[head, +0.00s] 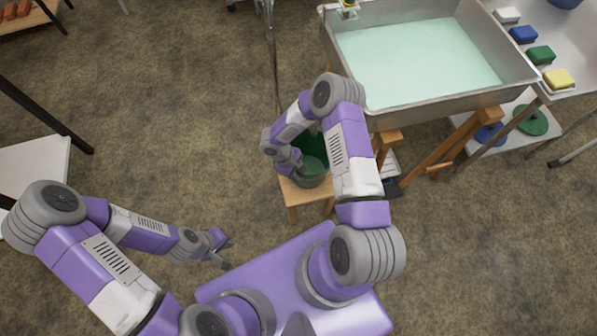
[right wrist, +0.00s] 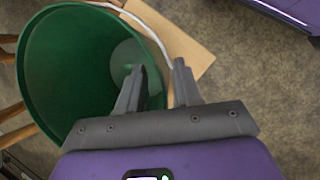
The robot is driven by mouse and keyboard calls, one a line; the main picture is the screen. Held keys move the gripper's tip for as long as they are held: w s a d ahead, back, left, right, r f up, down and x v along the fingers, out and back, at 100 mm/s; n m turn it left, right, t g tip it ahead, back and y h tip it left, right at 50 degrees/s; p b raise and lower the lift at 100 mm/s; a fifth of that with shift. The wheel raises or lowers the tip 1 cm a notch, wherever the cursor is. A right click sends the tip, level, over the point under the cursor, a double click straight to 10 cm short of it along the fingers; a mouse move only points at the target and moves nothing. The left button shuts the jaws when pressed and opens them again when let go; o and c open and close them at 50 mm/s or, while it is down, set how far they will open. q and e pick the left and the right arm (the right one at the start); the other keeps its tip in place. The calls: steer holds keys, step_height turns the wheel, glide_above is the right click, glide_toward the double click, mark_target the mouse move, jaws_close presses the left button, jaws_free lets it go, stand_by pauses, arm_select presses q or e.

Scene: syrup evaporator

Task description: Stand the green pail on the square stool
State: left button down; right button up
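The green pail (head: 318,147) is over the wooden square stool (head: 302,196) and appears to stand upright on its seat. The right arm hides part of it. In the right wrist view the pail (right wrist: 75,60) opens toward the camera, with the stool's wood (right wrist: 185,45) beside and beneath it. My right gripper (right wrist: 158,68) is open at the pail's rim, one finger inside the pail and one outside, with a gap around the wall. It also shows at the pail in the head view (head: 298,165). My left gripper (head: 226,253) is open and empty above the floor.
A large steel evaporator pan (head: 425,55) of pale liquid stands on wooden legs behind and right of the stool. A side table (head: 570,55) holds several coloured blocks. A white-topped table (head: 35,170) is at the left. The floor left of the stool is clear.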

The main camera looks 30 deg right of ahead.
steer(key=p+v, duration=0.3)
steer(key=v, duration=0.8)
steer(key=s+a+f+m+t+y, duration=0.1)
steer(key=s+a+m+y, duration=0.2)
steer(key=s, duration=0.4)
steer(key=s+a+m+t+y, duration=0.2)
steer(key=s+a+m+y, duration=0.2)
steer(key=s+a+m, duration=0.2)
steer(key=shift+s+f+t+y, duration=0.3)
steer(key=shift+s+f, duration=0.1)
steer(key=shift+s, duration=0.65)
steer(key=shift+a, duration=0.15)
step_height(320, 180, up, 2)
steer(key=shift+r+p, duration=0.1)
steer(key=shift+p, duration=0.95)
